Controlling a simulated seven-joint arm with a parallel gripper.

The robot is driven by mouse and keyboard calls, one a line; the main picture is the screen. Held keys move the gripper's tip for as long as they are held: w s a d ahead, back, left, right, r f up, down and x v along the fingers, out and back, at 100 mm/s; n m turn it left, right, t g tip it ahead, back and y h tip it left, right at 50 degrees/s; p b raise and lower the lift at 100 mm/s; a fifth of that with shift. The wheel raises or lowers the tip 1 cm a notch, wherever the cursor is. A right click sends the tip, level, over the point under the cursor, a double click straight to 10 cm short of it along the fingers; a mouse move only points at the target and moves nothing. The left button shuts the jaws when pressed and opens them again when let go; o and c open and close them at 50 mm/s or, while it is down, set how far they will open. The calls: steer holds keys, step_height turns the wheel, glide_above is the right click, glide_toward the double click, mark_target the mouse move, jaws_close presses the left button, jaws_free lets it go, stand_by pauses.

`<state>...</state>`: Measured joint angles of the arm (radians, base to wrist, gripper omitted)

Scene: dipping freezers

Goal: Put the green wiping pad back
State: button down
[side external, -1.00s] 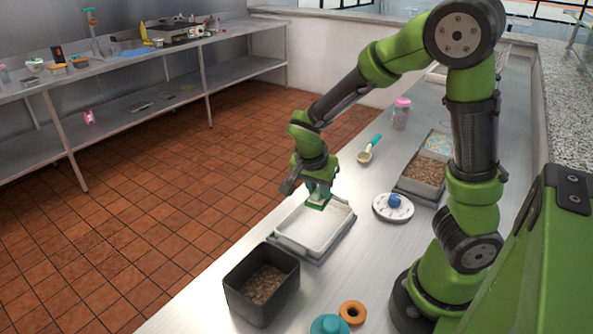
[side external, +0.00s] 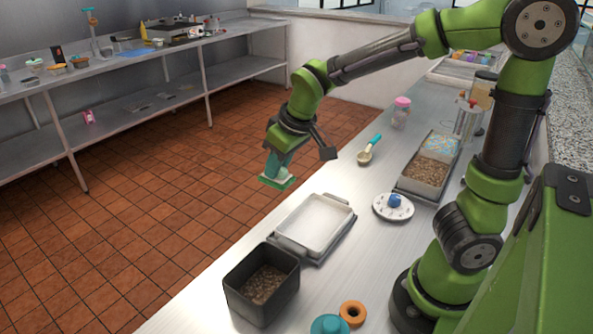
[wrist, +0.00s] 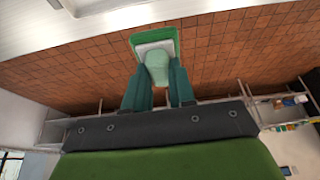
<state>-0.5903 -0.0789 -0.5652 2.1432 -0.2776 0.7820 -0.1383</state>
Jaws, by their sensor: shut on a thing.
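The green wiping pad (side external: 276,182) has a flat green base and a pale layer and grip above it. My gripper (side external: 283,160) is shut on its grip and holds it in the air, tilted a little, past the far-left edge of the counter, with the tiled floor behind it. In the wrist view, the pad (wrist: 156,42) shows beyond the two teal fingers of my gripper (wrist: 158,88), which close on its pale grip. The white tray (side external: 314,222) lies on the counter to the right of and below the pad, apart from it.
A dark bin (side external: 262,284) with brown granules stands in front of the tray. A white dial with a blue knob (side external: 394,202), a granule-filled container (side external: 424,172), a teal-handled scoop (side external: 368,152) and a pink-lidded jar (side external: 401,112) stand further back. An orange ring (side external: 352,313) lies near the front.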

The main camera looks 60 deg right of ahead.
steer(key=shift+r, duration=0.15)
steer(key=shift+d, duration=0.35)
steer(key=s+d+f+m+h, duration=0.1)
steer(key=d+f+m, duration=0.2)
steer(key=d, duration=0.5)
steer(key=s+d+f+m+g+h, duration=0.1)
steer(key=d+f+m, duration=0.25)
steer(key=d, duration=0.35)
steer(key=s+d+f+m+h, duration=0.15)
steer(key=d+f, duration=0.25)
steer(key=d, duration=0.4)
steer(key=shift+m, duration=0.5)
steer(key=shift+w+f, duration=0.2)
steer(key=shift+f, duration=0.75)
steer(key=shift+w+f, duration=0.2)
steer(key=shift+f, duration=0.8)
steer(key=shift+w+f, duration=0.2)
steer(key=shift+f, duration=0.75)
steer(key=shift+f, duration=0.35)
steer(key=c, duration=0.9)
jaws_free()
steer(key=shift+o, duration=0.2)
